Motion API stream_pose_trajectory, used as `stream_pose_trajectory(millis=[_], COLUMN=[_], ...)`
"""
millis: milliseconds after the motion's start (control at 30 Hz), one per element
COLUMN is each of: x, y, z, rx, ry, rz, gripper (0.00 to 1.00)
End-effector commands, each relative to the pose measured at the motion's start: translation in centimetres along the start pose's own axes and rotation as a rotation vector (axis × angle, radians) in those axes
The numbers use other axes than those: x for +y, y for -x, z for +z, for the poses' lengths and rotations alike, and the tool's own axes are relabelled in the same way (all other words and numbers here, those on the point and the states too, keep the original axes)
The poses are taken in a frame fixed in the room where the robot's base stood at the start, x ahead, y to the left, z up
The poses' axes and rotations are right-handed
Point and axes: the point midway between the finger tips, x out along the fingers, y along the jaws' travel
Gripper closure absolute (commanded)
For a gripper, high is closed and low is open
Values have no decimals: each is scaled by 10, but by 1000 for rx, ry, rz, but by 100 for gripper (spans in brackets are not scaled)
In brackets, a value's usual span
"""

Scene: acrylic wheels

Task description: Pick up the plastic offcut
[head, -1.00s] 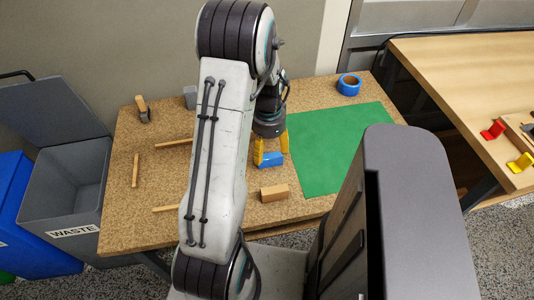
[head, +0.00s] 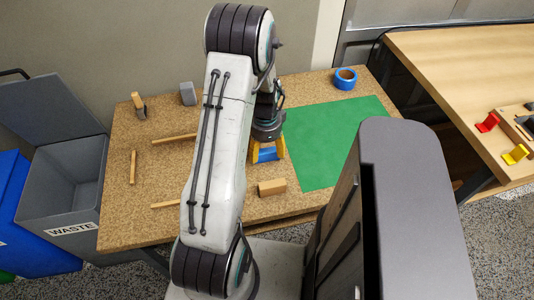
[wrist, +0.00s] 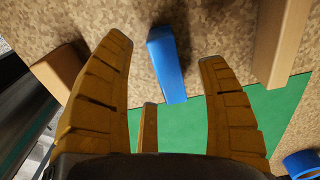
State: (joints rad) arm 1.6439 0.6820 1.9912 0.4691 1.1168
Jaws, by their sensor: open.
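The plastic offcut looks to be the small blue block (head: 267,154) on the cork-like worktable, left of the green mat. My gripper (head: 267,150) is over it with its yellow fingers apart, one on each side of the block in the head view. In the wrist view the blue block (wrist: 167,65) lies between the two open fingers (wrist: 165,52), with bare gaps on both sides. No finger visibly touches it. My arm hides part of the table to the left.
A wooden block (head: 272,187) lies just in front of the offcut. The green mat (head: 325,140) is at right, with blue tape (head: 345,79) behind it. Wooden sticks (head: 133,167), a hammer-like tool (head: 139,104) and a grey block (head: 188,93) lie left. A waste bin (head: 65,185) stands beside the table.

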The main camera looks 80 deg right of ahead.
Motion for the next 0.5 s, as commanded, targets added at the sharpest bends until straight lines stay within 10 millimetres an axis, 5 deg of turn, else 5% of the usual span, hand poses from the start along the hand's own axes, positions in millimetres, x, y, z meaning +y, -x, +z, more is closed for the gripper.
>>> stream_pose_trajectory(millis=[200, 500], x=[-1, -1], y=[-22, -29], z=[-1, -1], rx=[-1, 0], ry=[0, 1], rz=[1, -1], gripper=[33, 33])
